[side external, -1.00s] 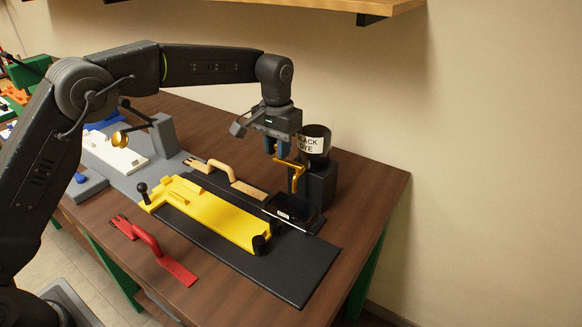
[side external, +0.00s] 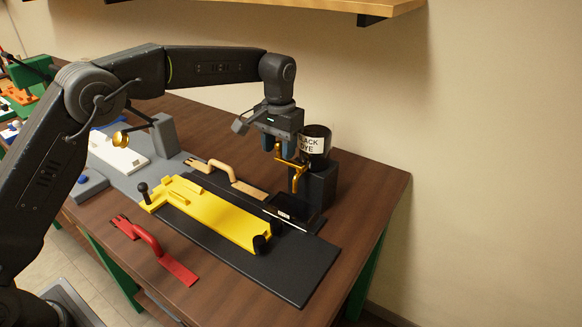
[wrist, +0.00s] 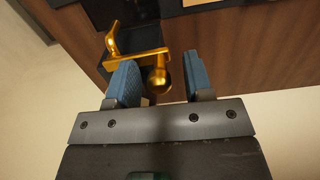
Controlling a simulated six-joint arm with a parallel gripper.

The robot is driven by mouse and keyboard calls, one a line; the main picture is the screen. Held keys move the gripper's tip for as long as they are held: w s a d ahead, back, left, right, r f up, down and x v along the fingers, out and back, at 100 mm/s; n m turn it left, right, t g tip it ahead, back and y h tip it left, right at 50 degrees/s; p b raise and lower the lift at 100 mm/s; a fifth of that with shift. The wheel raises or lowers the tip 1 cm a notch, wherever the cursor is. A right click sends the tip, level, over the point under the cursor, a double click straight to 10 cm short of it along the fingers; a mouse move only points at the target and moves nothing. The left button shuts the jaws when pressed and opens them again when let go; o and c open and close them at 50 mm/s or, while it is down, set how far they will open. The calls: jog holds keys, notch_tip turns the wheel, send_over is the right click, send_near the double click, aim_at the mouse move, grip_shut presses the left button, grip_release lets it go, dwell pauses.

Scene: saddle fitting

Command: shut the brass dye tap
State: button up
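The brass dye tap (side external: 297,177) sticks out from the black stand below the dark jar labelled "BLACK DYE" (side external: 312,146). In the wrist view the tap (wrist: 137,62) shows a bent spout at left, a crossbar and a round knob (wrist: 160,81). My gripper (side external: 284,152) points down at the tap's upper part. In the wrist view its two blue fingers (wrist: 162,80) are apart, with the knob end of the tap between them. I see a gap between the knob and the right finger; contact with the left finger cannot be told.
A black tray (side external: 290,209) sits below the tap. A yellow fixture (side external: 210,212) lies on the dark mat (side external: 300,275). A wooden-handled tool (side external: 225,172) lies behind it and a red-handled tool (side external: 155,248) in front. The wall is close behind the table.

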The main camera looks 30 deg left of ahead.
jog(key=shift+o, duration=0.2)
jog(key=shift+w+a, duration=0.2)
jog(key=shift+w, duration=0.2)
jog(key=shift+d+r, duration=0.15)
jog(key=shift+r, duration=2.9)
